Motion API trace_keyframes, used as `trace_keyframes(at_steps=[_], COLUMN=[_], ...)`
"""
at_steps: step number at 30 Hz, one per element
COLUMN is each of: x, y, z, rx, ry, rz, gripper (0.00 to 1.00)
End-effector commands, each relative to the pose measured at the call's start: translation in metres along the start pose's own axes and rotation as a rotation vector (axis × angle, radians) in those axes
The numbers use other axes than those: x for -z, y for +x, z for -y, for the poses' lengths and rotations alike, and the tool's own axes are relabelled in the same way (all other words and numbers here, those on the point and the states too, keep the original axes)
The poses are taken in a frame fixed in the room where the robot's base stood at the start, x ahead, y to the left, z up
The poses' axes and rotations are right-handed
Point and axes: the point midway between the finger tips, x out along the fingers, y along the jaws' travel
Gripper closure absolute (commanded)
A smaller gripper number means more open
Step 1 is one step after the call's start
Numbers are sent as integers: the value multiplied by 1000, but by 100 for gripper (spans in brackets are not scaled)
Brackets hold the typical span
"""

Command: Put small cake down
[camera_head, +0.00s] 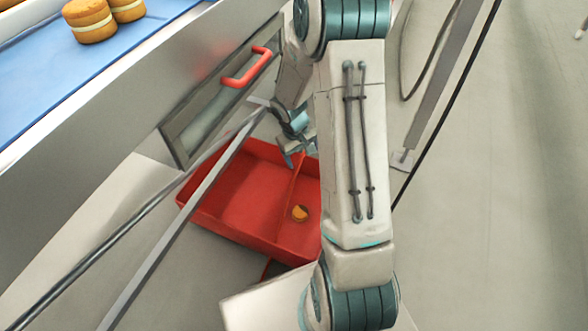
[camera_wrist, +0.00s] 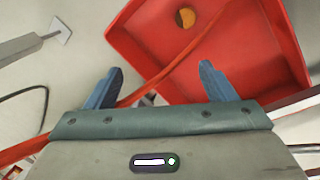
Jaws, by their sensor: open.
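A small round cake (camera_head: 299,213), golden brown, lies in the red crate (camera_head: 225,217) on the floor, close to the crate's thin divider. It also shows in the wrist view (camera_wrist: 186,17), near the top edge. My gripper (camera_head: 296,158) is above the crate's far part in the head view, apart from the cake. In the wrist view its two blue fingers (camera_wrist: 157,80) are spread wide with nothing between them. My arm hides the right part of the crate in the head view.
Filled cakes (camera_head: 92,20) sit on a blue surface (camera_head: 60,62) at the upper left. A panel with a red handle (camera_head: 246,68) stands beside the crate. Metal bars (camera_head: 180,220) cross in front. Grey floor (camera_head: 500,200) at the right is mostly clear.

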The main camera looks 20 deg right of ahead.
Motion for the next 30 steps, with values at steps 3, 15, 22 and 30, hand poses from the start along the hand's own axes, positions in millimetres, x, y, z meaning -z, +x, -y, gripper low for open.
trace_keyframes(at_steps=[3,15,22,30], x=[-11,-68,-108,-154], y=[-36,-134,-176,-210], z=[2,22,42,69], rx=[-12,14,70,160], ry=[21,93,123,138], rz=[-9,-32,-53,-84], gripper=[23,23,23,23])
